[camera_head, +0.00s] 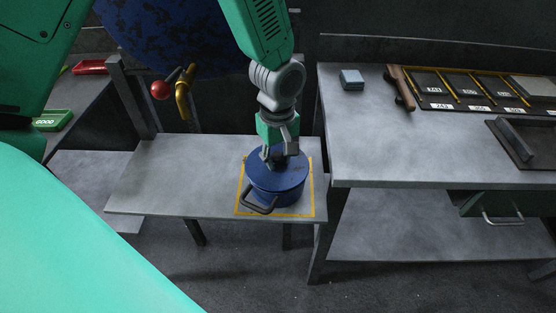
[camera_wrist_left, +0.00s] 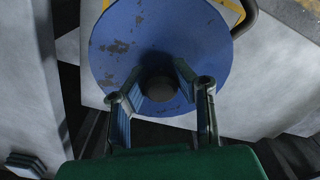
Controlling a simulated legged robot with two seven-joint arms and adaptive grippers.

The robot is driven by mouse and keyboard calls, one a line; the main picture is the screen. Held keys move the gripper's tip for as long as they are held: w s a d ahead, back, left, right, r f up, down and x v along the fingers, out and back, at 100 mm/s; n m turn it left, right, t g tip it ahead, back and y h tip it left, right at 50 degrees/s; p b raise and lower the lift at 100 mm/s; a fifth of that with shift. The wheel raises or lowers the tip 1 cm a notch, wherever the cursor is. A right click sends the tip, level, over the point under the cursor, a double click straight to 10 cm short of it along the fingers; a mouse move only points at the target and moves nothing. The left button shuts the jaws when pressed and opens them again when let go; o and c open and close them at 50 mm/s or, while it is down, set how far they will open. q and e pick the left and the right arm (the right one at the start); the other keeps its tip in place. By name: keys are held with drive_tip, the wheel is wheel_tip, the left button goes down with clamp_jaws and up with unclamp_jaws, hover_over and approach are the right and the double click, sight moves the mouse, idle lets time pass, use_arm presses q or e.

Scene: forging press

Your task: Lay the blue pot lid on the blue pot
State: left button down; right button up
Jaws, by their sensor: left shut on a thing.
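The blue pot (camera_head: 277,198) stands on the small grey table inside a yellow square outline, with a dark handle toward the front left. The blue pot lid (camera_head: 290,177) is at the top of the pot; whether it rests on the rim or hovers just above cannot be told. My left gripper (camera_head: 277,158) points down over the lid and is shut on its dark knob. In the left wrist view the lid (camera_wrist_left: 190,50) looks scuffed, and the gripper's fingers (camera_wrist_left: 160,92) sit either side of the knob (camera_wrist_left: 159,88). My right gripper is not in view.
The small grey table (camera_head: 165,180) has free room left of the pot. A red ball-ended lever (camera_head: 161,90) rises behind the table.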

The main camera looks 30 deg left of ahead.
sight(278, 155)
use_arm(q)
drive_tip(key=shift+w+f, duration=0.15)
drive_tip(key=shift+f, duration=0.35)
drive_tip(key=shift+f, duration=0.1)
drive_tip(key=c, duration=1.3)
unclamp_jaws()
drive_tip(key=shift+c, duration=0.2)
wheel_tip(278, 155, up, 12)
drive_tip(key=p, duration=0.1)
drive_tip(key=shift+p, duration=0.35)
